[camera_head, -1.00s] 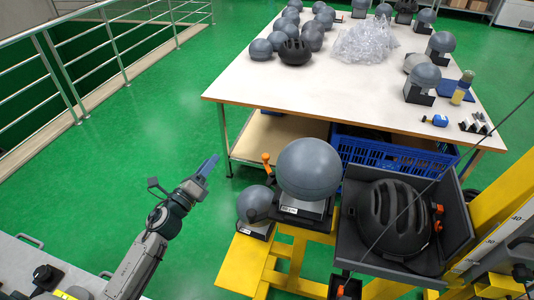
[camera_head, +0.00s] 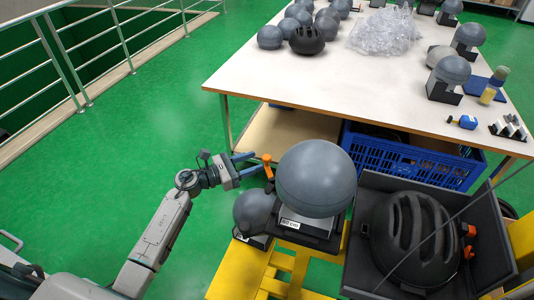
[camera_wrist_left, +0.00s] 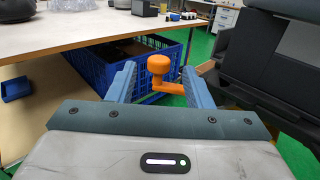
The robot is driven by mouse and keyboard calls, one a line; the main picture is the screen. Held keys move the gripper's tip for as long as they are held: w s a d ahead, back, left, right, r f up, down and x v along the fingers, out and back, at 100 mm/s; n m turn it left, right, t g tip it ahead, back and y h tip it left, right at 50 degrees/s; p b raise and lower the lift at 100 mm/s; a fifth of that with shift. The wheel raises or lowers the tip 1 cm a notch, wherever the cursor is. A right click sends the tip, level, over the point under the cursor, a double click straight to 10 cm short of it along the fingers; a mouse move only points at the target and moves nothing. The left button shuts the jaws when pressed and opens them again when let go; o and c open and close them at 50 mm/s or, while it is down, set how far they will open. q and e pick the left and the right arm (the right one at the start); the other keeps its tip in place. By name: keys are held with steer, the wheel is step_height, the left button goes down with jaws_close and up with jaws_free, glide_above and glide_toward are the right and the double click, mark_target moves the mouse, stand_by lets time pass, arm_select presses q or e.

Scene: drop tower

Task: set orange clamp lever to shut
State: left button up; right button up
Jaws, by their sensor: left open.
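The orange clamp lever (camera_head: 267,166) stands up beside the large grey headform (camera_head: 316,178), at its left side. In the left wrist view the lever (camera_wrist_left: 160,68) shows a round knob on top and an arm bending right at its foot. My left gripper (camera_head: 249,164) is open, its blue fingers pointing at the lever from the left. In the left wrist view the lever appears between the two blue fingertips (camera_wrist_left: 158,76), with gaps on both sides. I cannot tell whether the fingertips reach around it. My right gripper does not show.
A smaller grey headform (camera_head: 254,211) stands just below the lever on the yellow frame (camera_head: 232,270). A dark tray (camera_head: 352,262) with a black helmet (camera_head: 412,238) is at right. The white table (camera_head: 300,80) and a blue crate (camera_head: 400,160) lie behind. Green floor is free at left.

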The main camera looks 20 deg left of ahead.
mark_target(267, 157)
arm_select(q)
steer(key=p+x, duration=0.1)
steer(key=x, duration=0.4)
steer(key=shift+w+d, duration=0.15)
steer(key=shift+w, duration=0.15)
steer(key=shift+c, duration=1.1)
steer(key=c, duration=0.3)
jaws_close()
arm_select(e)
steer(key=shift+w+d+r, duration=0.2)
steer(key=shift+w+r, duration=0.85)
